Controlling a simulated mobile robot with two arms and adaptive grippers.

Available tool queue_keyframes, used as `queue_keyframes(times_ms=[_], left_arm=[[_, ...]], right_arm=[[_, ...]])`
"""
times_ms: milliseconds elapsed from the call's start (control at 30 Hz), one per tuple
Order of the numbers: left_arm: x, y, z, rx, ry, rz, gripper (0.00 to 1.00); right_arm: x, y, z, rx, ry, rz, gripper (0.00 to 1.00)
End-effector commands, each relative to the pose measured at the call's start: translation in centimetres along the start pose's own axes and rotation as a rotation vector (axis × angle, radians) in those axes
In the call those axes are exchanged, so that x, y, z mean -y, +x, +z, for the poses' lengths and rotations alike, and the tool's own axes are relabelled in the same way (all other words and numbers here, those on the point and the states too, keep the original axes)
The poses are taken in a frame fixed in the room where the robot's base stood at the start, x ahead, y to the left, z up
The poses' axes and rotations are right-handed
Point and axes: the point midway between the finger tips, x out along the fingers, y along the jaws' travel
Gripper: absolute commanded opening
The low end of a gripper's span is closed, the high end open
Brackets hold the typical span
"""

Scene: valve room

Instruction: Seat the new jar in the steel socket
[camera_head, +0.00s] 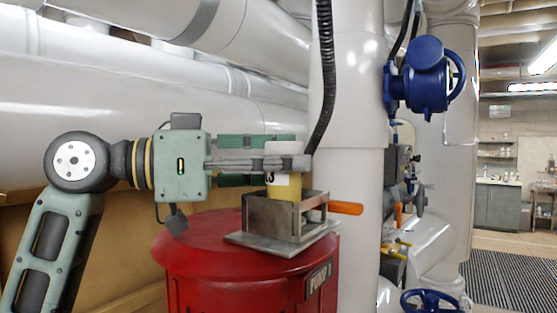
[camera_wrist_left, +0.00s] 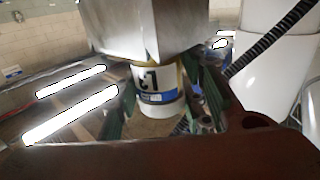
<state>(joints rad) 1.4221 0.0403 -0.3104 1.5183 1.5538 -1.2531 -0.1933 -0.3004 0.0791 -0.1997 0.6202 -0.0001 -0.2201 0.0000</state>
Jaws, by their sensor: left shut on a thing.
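The jar (camera_head: 284,187) has a pale lid and a yellow body, and stands roughly upright at the steel socket (camera_head: 268,218). Its lower part is hidden behind the socket's walls; I cannot tell whether it touches the bottom. My left gripper (camera_head: 286,163) comes in from the left and is shut on the jar near its top, above the socket's rim. In the left wrist view the jar (camera_wrist_left: 155,88) shows a white, blue and yellow label between green fingers, and its far end meets the socket (camera_wrist_left: 150,28). My right gripper is not in view.
The socket's plate rests on a red drum (camera_head: 205,243). An orange handle (camera_head: 346,208) sticks out to the socket's right. A thick white vertical pipe (camera_head: 350,100) and a black hose (camera_head: 325,70) stand close behind. A blue valve (camera_head: 425,80) is at upper right.

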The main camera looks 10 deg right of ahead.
Motion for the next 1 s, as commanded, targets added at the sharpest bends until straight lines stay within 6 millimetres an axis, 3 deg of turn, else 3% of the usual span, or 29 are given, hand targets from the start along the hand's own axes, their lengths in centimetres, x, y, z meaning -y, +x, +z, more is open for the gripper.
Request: queue_keyframes(times_ms=[333,367,600,833,1000], left_arm=[[-0.05,0.09,0.37,-0.001,-0.001,0.002,0.0],[-0.05,0.09,0.37,-0.001,-0.001,0.002,0.38],[-0.05,0.1,0.4,0.0,-0.002,0.002,0.59],[-0.06,0.11,0.42,0.001,-0.002,0.003,0.59],[-0.04,0.14,0.49,0.003,-0.003,0.003,0.74]], right_arm=[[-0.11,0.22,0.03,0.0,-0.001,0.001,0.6],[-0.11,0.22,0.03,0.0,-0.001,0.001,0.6],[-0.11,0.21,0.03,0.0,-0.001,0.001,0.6],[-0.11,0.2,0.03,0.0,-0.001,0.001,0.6],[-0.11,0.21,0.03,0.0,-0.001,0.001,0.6]])
